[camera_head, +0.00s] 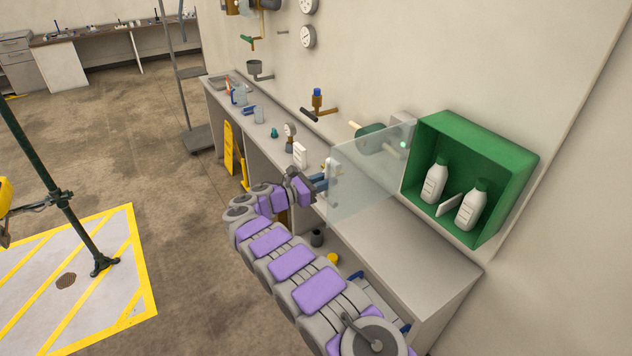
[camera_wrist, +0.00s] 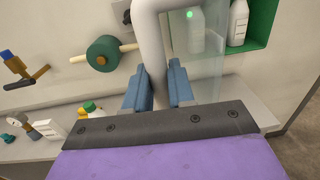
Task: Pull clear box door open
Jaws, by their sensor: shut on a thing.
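The green box (camera_head: 483,147) is fixed to the wall at the right, with white bottles inside. Its clear door (camera_head: 368,180) stands swung out from the box's left side, over the counter. A white handle (camera_head: 331,178) is at the door's outer edge. In the wrist view the handle (camera_wrist: 150,40) runs down between the blue fingers of my gripper (camera_wrist: 158,88). My gripper (camera_head: 318,183) is shut on the handle in the head view. The clear door (camera_wrist: 205,60) shows to the right of the handle in the wrist view. The fingers hide the handle's lower part.
A long counter (camera_head: 430,260) runs along the wall under the box. A green reel (camera_wrist: 103,54) and a valve (camera_head: 317,100) stick out from the wall. Small bottles and a gauge (camera_head: 290,130) stand on the counter. Open floor (camera_head: 190,240) lies to the left.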

